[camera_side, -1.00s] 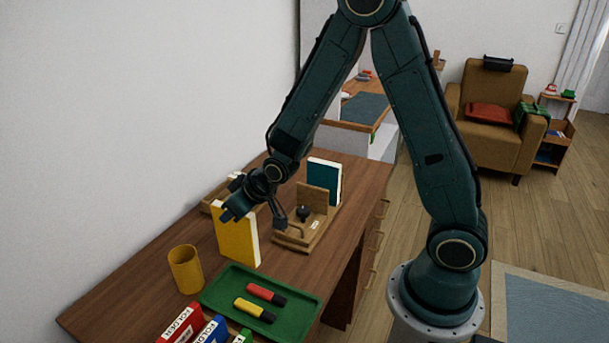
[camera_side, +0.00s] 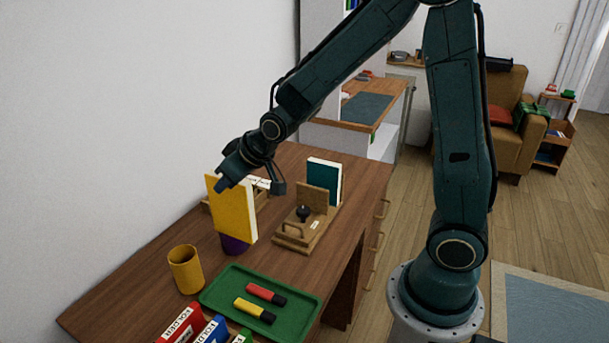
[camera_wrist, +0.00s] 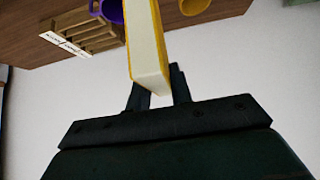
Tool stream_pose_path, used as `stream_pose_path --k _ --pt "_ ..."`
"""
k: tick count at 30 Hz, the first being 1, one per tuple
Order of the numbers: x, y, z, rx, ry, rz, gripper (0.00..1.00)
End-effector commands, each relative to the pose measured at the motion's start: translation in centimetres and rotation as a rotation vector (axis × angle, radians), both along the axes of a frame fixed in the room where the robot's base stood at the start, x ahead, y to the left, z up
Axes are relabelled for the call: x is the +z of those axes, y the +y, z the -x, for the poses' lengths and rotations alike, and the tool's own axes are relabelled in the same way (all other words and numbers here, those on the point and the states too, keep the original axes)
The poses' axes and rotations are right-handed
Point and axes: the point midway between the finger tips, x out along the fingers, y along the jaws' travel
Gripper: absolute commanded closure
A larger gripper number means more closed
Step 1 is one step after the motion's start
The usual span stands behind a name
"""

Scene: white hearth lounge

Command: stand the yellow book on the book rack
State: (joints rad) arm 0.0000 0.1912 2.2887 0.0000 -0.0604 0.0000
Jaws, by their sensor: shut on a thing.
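The yellow book (camera_side: 230,210) is upright and slightly tilted, held above the desk; its pale page edge faces right. My gripper (camera_side: 234,180) is shut on its upper part. In the wrist view the book (camera_wrist: 148,50) sits between the two dark fingers (camera_wrist: 158,90). The wooden book rack (camera_side: 292,240) stands on the desk to the right of the book, apart from it. A teal book (camera_side: 323,180) stands upright at the rack's far end.
A purple mug (camera_side: 236,244) is partly hidden behind the yellow book. A yellow cup (camera_side: 185,270), a green tray (camera_side: 225,290) with two markers and several folders (camera_side: 182,328) are nearer. A wooden slotted holder (camera_wrist: 85,30) shows in the wrist view. The wall borders the desk's left.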

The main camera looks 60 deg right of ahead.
Motion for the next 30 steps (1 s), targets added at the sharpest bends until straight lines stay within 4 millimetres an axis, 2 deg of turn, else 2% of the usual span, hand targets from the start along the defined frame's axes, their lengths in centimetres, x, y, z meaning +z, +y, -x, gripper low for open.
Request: stream_pose_path --k 1,3,12,23,30 --pt "1.4 0.0 -0.1 0.0 -0.009 0.0 1.0" --pt "2.9 0.0 -0.1 0.0 -0.009 0.0 1.0" --pt "7.8 0.0 0.0 0.0 -0.006 0.0 1.0" --pt "7.0 -5.0 -0.9 -0.014 -0.001 -0.001 1.0" --pt "6.9 -9.8 -1.2 -0.02 -0.001 0.0 1.0"
